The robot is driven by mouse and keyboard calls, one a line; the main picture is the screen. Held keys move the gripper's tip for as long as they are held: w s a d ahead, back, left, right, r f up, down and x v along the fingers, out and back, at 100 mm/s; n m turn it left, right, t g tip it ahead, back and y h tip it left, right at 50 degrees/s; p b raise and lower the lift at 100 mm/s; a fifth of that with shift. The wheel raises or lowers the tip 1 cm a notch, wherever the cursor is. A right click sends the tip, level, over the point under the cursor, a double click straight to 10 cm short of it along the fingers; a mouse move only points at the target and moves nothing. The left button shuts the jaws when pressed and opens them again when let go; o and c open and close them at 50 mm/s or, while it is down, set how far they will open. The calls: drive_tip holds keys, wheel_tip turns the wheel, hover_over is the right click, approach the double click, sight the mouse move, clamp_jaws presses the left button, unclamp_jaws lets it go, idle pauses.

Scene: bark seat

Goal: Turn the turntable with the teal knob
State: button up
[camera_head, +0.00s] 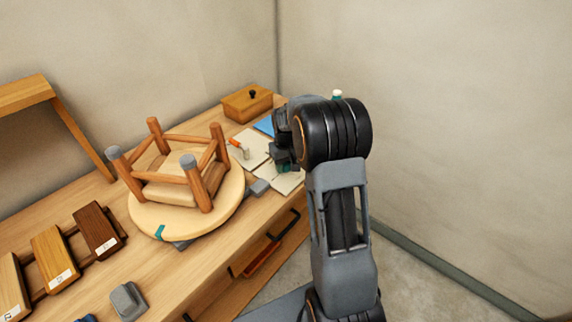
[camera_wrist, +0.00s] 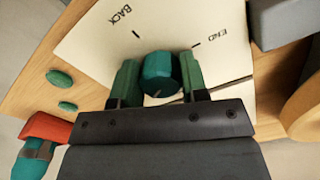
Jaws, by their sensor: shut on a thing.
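The turntable (camera_head: 137,216) is a round pale wooden disc on the workbench, with a teal mark (camera_head: 160,233) at its front edge. An upside-down wooden stool (camera_head: 203,189) rests on it, legs up, two with grey caps. In the wrist view, the teal knob (camera_wrist: 159,69) sits on a cream panel (camera_wrist: 95,48) lettered BACK and END, with dark tick marks. My gripper (camera_wrist: 161,77) has its green fingers shut on the knob, one on each side. In the head view my gripper (camera_head: 284,160) is partly hidden behind my arm, which also hides the knob.
A wooden box (camera_head: 247,104) with a black knob stands at the back. Wood samples (camera_head: 97,230) and a grey block (camera_head: 127,300) lie front left. In the wrist view, two green buttons (camera_wrist: 60,78) and a red-and-teal object (camera_wrist: 45,130) lie left of the panel. Walls close the corner behind.

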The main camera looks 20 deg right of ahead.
drive_tip(key=m, duration=0.6)
drive_tip(key=shift+a+m, duration=0.15)
drive_tip(key=shift+m, duration=0.15)
drive_tip(key=m, duration=0.5)
drive_tip(key=shift+w+a, duration=0.1)
drive_tip(key=m, duration=0.6)
drive_tip(key=shift+w+m, duration=0.15)
drive_tip(key=shift+m, duration=0.25)
drive_tip(key=m, duration=0.5)
drive_tip(key=shift+w, duration=0.1)
drive_tip(key=shift+m, duration=0.5)
drive_tip(key=o, duration=0.9)
drive_tip(key=shift+r, duration=0.1)
wheel_tip(320, 180, up, 14)
drive_tip(key=shift+f, duration=0.15)
